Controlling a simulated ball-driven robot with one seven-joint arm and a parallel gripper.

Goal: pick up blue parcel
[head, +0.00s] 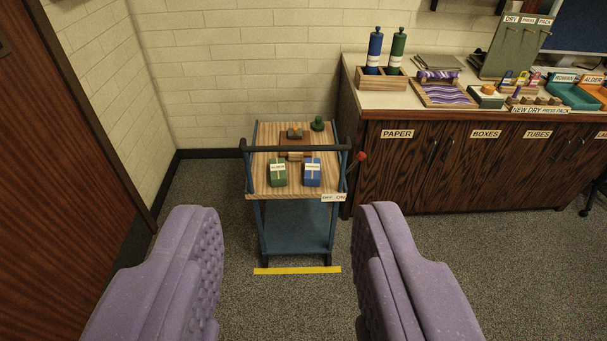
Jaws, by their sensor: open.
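The blue parcel (312,173) sits on the wooden top of a small blue-framed cart (262,186), on the right side of its near half. It has a pale label and band. A green parcel (278,173) stands beside it to the left, with a small gap between them. My gripper (290,235) shows as two purple padded fingers at the lower left and lower right. It is open and empty, well short of the cart, with the cart seen between the fingers.
A dark handle bar (295,148) crosses above the cart top. Brown blocks and a dark green knobbed object (318,124) stand behind the parcels. A wooden cabinet (450,165) stands close on the right; a wall is behind. Yellow tape (297,270) marks the open carpet in front.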

